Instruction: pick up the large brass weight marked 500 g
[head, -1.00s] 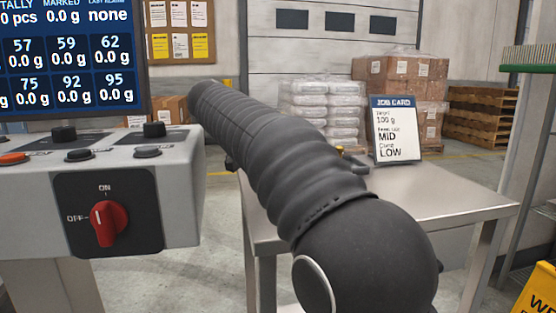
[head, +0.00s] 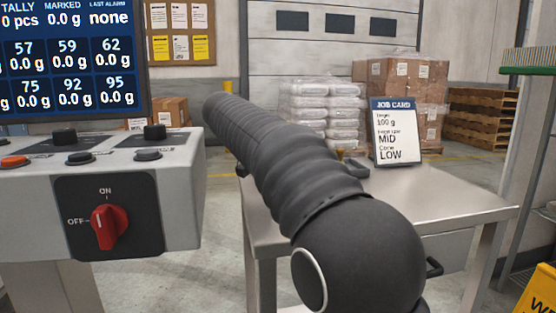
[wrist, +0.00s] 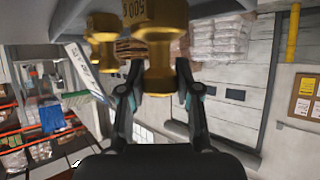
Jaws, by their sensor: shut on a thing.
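The picture is turned over, and the weight's far end is cut off by the top edge. I cannot tell whether it touches the table. In the head view my arm hides most of the gripper, and only a small bit of brass shows beside the job card.
A smaller brass weight (wrist: 103,40) is left of the held one in the wrist view. The job card (head: 396,132) stands on the steel table (head: 440,195), whose right part is clear. A grey control box (head: 40,215) with a red switch stands at left.

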